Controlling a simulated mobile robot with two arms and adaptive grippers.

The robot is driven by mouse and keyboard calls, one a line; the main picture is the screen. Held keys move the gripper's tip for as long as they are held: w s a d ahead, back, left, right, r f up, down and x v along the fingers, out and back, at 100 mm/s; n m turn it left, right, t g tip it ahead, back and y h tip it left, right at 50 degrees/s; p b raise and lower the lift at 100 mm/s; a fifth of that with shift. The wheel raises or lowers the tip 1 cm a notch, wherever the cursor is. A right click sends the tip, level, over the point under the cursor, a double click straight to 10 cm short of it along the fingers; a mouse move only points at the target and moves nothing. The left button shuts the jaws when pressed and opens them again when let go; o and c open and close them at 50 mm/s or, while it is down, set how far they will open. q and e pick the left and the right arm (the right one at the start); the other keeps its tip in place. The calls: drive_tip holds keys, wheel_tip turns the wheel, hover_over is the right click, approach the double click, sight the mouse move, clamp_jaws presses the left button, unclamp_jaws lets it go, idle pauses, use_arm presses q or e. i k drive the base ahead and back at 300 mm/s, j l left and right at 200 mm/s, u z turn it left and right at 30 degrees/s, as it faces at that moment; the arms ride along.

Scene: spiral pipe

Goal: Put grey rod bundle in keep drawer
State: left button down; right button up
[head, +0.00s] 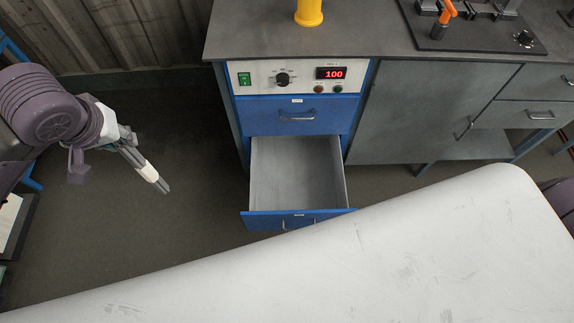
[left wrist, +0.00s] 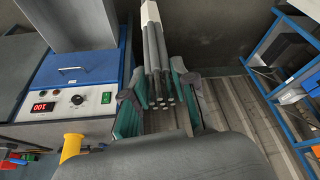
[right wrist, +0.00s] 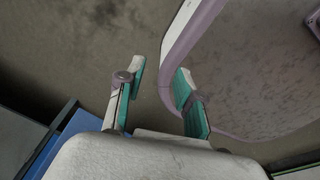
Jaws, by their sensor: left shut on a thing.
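The grey rod bundle (head: 147,173) has a white band around it and points down and to the right in the head view. My left gripper (head: 128,142) is shut on it, left of the drawer and apart from it. The left wrist view shows the bundle (left wrist: 156,60) as several dark grey rods between the teal fingers (left wrist: 158,95). The open lower drawer (head: 297,175) of the blue cabinet is empty, with a grey inside and a blue front. I cannot read its label. My right gripper (right wrist: 160,90) is open and empty in the right wrist view.
A closed blue drawer (head: 297,116) lies above the open one, under a control panel (head: 297,78) reading 100. A yellow cylinder (head: 309,12) stands on the worktop. A large white surface (head: 330,265) fills the foreground near the drawer front. Floor between gripper and cabinet is clear.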

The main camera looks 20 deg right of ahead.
sight(295, 178)
drive_tip(key=i+j+z, duration=0.5)
drive_tip(key=k+z, duration=0.1)
drive_tip(key=z, duration=1.05)
